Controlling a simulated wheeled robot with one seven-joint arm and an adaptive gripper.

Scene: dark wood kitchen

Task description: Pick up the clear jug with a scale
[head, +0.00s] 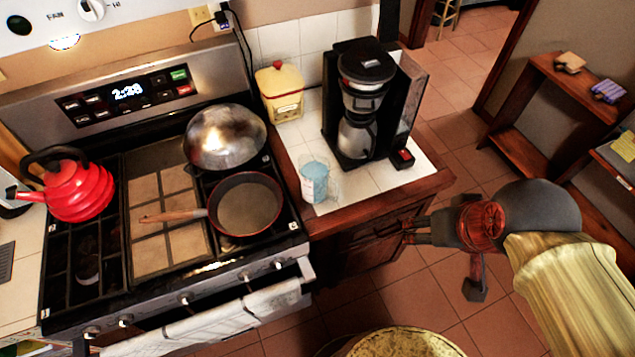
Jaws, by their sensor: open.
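The clear jug (315,181) stands on the white tiled counter between the stove and the coffee maker, near the counter's front edge. It is see-through, with a bluish tint in its body; its scale marks are too small to read. My gripper (408,230) is to the right of the jug, in front of the counter's right end, with its fingers pointing left. It is open, with nothing seen between the fingers, and apart from the jug.
A black coffee maker (362,105) stands behind the jug to the right, and a yellow canister (280,92) behind it. The stove on the left holds a pan (246,207), a metal dome (225,137) and a red kettle (78,190). A wooden shelf (560,100) stands far right.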

